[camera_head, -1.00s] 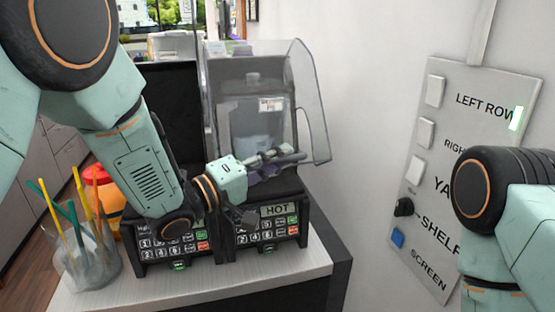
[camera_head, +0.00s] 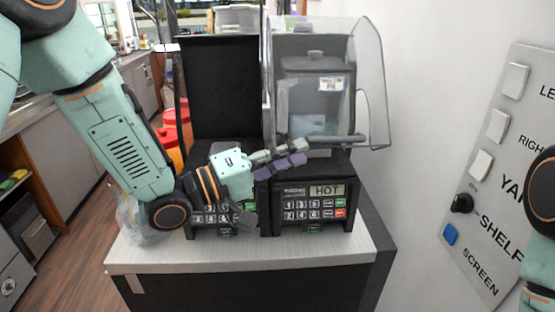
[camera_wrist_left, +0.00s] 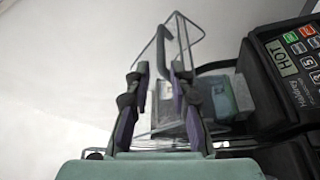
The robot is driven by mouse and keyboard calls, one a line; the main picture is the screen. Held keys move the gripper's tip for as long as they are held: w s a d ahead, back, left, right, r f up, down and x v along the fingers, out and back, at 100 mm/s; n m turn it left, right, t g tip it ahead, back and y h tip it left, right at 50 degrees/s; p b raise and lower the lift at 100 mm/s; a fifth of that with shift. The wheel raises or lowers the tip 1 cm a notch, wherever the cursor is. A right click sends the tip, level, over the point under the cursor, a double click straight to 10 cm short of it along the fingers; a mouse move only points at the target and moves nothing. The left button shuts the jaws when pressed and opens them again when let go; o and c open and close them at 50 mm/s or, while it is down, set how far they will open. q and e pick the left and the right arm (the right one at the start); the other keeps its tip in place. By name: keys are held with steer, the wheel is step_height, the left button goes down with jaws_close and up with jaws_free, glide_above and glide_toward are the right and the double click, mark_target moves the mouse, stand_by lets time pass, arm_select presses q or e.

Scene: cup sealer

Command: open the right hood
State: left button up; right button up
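The right hood (camera_head: 373,90) is a clear cover around a jar on the right machine, with a grey bar handle (camera_head: 338,140) low at its front. The handle also shows in the left wrist view (camera_wrist_left: 162,50), beyond the fingers. My left gripper (camera_head: 298,153) is in front of the hood's lower left side, near the handle's left end; I cannot tell whether it touches. In the left wrist view its two purple-padded fingers (camera_wrist_left: 160,80) are apart with nothing clearly between them. My right gripper is out of view; only part of my right arm shows at the right edge.
The right machine's panel (camera_head: 315,200) reads HOT. A second machine with a black back (camera_head: 220,90) stands to its left, partly behind my left arm. Both stand on a pale counter (camera_head: 250,250). A labelled switch board (camera_head: 500,170) is on the white wall at right.

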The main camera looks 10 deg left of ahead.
arm_select(q)
steer(key=v, duration=0.2)
steer(key=shift+s+a, duration=0.25)
steer(key=shift+a, duration=0.05)
